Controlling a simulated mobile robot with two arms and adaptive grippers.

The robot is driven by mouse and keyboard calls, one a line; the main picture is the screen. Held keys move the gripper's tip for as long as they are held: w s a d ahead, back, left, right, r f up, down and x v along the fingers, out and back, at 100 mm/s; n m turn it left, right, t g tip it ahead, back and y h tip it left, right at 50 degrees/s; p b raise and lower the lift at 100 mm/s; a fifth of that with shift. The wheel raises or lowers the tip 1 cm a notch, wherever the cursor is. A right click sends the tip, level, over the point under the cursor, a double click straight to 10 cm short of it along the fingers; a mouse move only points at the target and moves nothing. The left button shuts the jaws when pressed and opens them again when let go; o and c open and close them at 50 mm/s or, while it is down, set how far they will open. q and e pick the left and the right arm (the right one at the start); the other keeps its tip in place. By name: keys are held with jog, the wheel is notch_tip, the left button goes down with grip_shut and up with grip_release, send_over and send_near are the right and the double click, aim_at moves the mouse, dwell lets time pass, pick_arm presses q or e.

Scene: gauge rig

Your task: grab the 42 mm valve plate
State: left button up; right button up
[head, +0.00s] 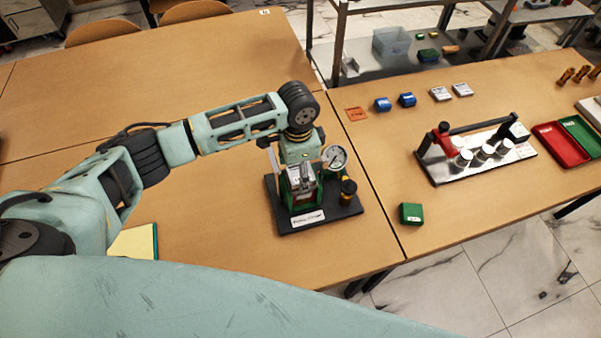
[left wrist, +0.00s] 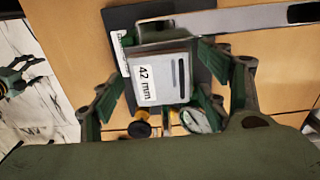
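The 42 mm valve plate (left wrist: 161,82) is a pale silver block with a "42 mm" label and a dark slot, in the left wrist view. It sits at a green-sided holder on the black base of the gauge rig (head: 347,209). In the head view my left gripper (head: 302,190) is over this rig and hides much of the plate. In the left wrist view my left gripper (left wrist: 163,92) is open, with one green finger on each side of the plate. Whether the fingers touch it is unclear. My right gripper (left wrist: 36,72) shows small at the left edge there, fingers apart, empty.
A dial gauge (head: 335,157) and a black-topped knob (head: 348,190) stand close beside the gripper. A green block (head: 411,213) lies to the right. Further right are a rack with silver discs (head: 462,159) and a red tray (head: 560,145). The table left of the rig is mostly clear.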

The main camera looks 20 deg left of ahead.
pick_arm(q)
jog(key=c, duration=1.1)
jog(key=shift+r, duration=0.15)
